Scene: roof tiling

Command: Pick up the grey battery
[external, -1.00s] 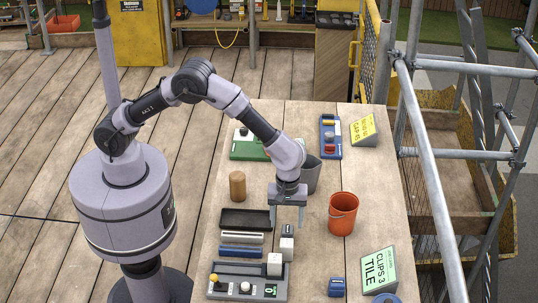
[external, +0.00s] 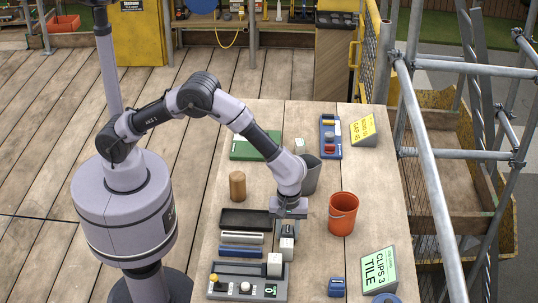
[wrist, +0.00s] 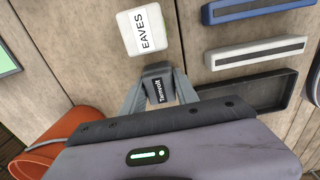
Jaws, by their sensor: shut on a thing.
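The grey battery (wrist: 158,88) is a small dark grey block with a black label in white print, seen in the wrist view. My gripper (wrist: 160,76) has one finger on each side of it and is shut on it. In the external view my gripper (external: 288,226) is low over the table, and the battery (external: 288,232) shows only in part below the wrist. Whether the battery touches the table is hard to tell. A white block marked EAVES (wrist: 149,34) stands close by, just beyond the fingertips.
An orange bucket (external: 342,215) stands right of my gripper. A black tray (external: 234,219), white bar (external: 241,238) and blue bar (external: 241,252) lie to its left. A control box (external: 224,285) and CLIPS 3 TILE sign (external: 379,270) are nearer the front.

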